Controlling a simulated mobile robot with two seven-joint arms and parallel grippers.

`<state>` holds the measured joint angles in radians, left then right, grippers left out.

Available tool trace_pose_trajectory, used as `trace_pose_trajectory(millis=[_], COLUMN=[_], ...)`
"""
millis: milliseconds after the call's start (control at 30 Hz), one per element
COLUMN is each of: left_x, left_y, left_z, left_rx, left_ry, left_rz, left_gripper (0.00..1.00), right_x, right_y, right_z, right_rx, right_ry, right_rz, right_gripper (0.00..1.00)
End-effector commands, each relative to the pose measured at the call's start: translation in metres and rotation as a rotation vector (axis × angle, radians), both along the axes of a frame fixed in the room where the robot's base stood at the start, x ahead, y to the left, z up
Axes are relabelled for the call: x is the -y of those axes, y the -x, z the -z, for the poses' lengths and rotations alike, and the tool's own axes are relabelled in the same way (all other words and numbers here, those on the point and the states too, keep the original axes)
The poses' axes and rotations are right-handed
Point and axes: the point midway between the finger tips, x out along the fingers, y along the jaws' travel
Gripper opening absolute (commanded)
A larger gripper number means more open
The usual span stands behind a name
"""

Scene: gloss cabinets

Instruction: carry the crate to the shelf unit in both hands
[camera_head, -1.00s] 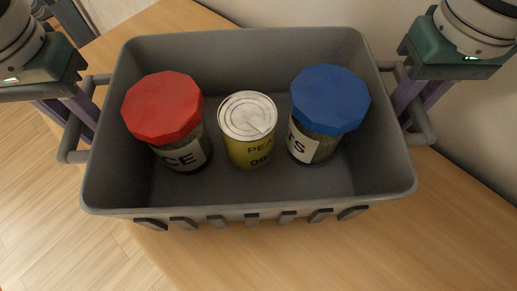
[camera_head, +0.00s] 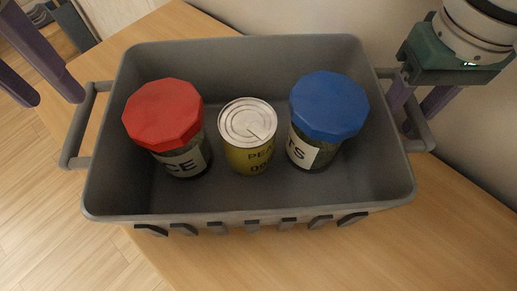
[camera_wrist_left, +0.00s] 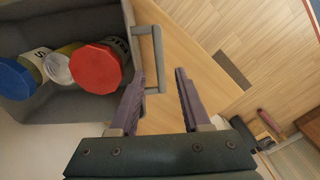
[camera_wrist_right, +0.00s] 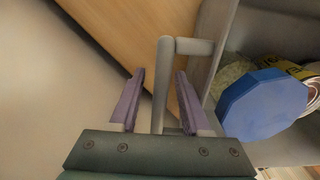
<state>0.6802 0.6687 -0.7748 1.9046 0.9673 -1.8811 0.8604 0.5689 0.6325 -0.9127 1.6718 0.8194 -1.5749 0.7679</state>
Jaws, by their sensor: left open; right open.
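The grey crate (camera_head: 250,212) stands on a wooden surface. It holds a red-lidded jar (camera_head: 165,115), a yellow can (camera_head: 248,135) and a blue-lidded jar (camera_head: 327,110). My left gripper (camera_head: 58,100) is open and empty, beside the left handle (camera_head: 72,135) and apart from it in the head view. In the left wrist view, the left handle (camera_wrist_left: 158,65) shows partly between the fingertips (camera_wrist_left: 161,72). My right gripper (camera_head: 418,125) is open at the right handle (camera_head: 424,128). In the right wrist view, that handle's bar (camera_wrist_right: 161,90) lies between the open fingers (camera_wrist_right: 159,72), without visible closing.
The wooden surface (camera_head: 430,240) is bare in front of the crate. A pale wall (camera_head: 400,30) runs close behind and right of it. Light plank floor (camera_head: 40,230) shows at the left. No shelf unit can be made out with certainty.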

Motion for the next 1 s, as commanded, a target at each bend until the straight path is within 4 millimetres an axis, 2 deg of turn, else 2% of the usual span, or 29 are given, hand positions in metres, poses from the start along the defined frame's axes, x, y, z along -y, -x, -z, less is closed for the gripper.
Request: trace_pose_trajectory(millis=[100, 233, 333, 700, 833, 1000], left_x=[0.000, 0.000, 0.000, 0.000, 0.000, 0.000], left_y=[-0.001, 0.000, 0.000, 0.000, 0.000, 0.000], left_z=[-0.018, -0.027, -0.029, -0.028, -0.028, -0.028], left_rx=[0.002, 0.001, -0.001, -0.001, -0.001, -0.001], left_ry=[0.001, 0.000, -0.001, 0.000, 0.000, 0.000], left_rz=[0.000, 0.000, 0.000, 0.000, 0.000, 0.000], left_gripper=[0.47, 0.47, 0.47, 0.47, 0.47, 0.47], right_x=[0.000, 0.000, -0.001, 0.000, 0.000, 0.000], right_y=[0.000, 0.000, -0.001, -0.001, -0.001, 0.000], right_z=[0.000, -0.002, -0.012, -0.090, -0.109, -0.120], right_rx=[0.000, 0.001, 0.002, 0.005, 0.003, 0.001], right_ry=[0.000, -0.001, -0.002, -0.002, -0.001, 0.000], right_rz=[0.000, 0.000, -0.001, -0.001, 0.000, 0.000], right_gripper=[0.47, 0.47, 0.47, 0.47, 0.47, 0.47])
